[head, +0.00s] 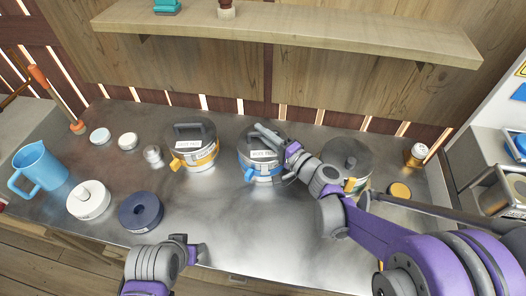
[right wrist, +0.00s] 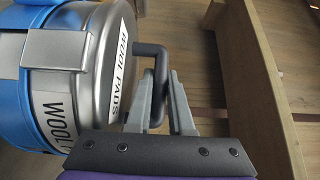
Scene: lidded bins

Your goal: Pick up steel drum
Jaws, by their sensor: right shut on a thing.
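A steel drum (head: 262,172) with a blue band and latch stands in the middle of the metal table, its lid labelled. In the right wrist view the drum (right wrist: 92,70) shows a label reading "WOOL PADS" and a dark bar handle (right wrist: 160,70) on its lid. My right gripper (head: 268,138) reaches over the lid; in the right wrist view its fingers (right wrist: 164,98) are shut on the handle. Similar drums stand on either side, one with a yellow latch (head: 203,157) and one on the right (head: 349,160). My left gripper (head: 194,252) is at the table's front edge, away from the drums; its jaw opening is unclear.
A blue jug (head: 42,165), a white round container (head: 88,204), a dark blue ring (head: 140,211) and small white lids (head: 127,141) lie on the left. An orange-brown jar (head: 416,155) stands at right. A wooden shelf (head: 300,32) hangs above the back. The front middle is clear.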

